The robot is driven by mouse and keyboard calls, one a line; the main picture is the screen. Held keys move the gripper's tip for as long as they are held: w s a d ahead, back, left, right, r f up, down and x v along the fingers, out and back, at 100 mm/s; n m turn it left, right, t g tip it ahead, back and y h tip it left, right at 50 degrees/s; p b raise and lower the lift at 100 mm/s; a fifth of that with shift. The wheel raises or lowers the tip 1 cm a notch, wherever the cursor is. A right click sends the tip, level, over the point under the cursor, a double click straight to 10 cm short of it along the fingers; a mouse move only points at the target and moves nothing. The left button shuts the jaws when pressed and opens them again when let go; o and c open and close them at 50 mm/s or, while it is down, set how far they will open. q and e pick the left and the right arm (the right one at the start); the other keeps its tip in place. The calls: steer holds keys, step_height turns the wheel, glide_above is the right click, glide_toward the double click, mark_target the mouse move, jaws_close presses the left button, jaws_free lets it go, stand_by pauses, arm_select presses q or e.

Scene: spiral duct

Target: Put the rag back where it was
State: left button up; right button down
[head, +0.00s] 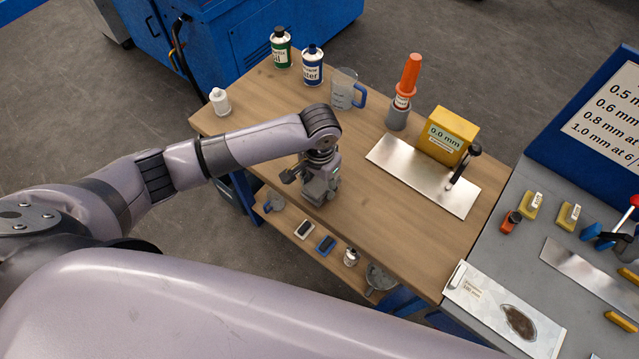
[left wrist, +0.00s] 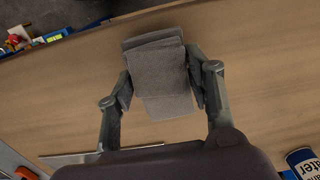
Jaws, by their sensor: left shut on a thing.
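The rag (left wrist: 160,75) is a grey folded cloth, seen in the left wrist view between the two fingers of my left gripper (left wrist: 162,92). The gripper is shut on it, with one finger at each side. In the head view my left gripper (head: 316,185) is over the near left edge of the wooden bench top (head: 385,200), pointing down. The rag cannot be made out there, hidden by the gripper. From these frames I cannot tell whether the rag touches the wood. My right gripper is not in view.
A metal plate (head: 400,172) and yellow gauge block (head: 447,136) lie right. The wood right of the gripper is clear.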

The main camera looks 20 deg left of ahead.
mark_target(319, 185)
arm_select(q)
steer(key=shift+f, duration=0.8)
steer(key=shift+f, duration=0.15)
steer(key=o, duration=1)
steer(key=shift+o, duration=0.2)
step_height(319, 185, up, 11)
steer(key=shift+r+b, duration=0.2)
steer(key=shift+b, duration=0.5)
steer(key=shift+r, duration=0.5)
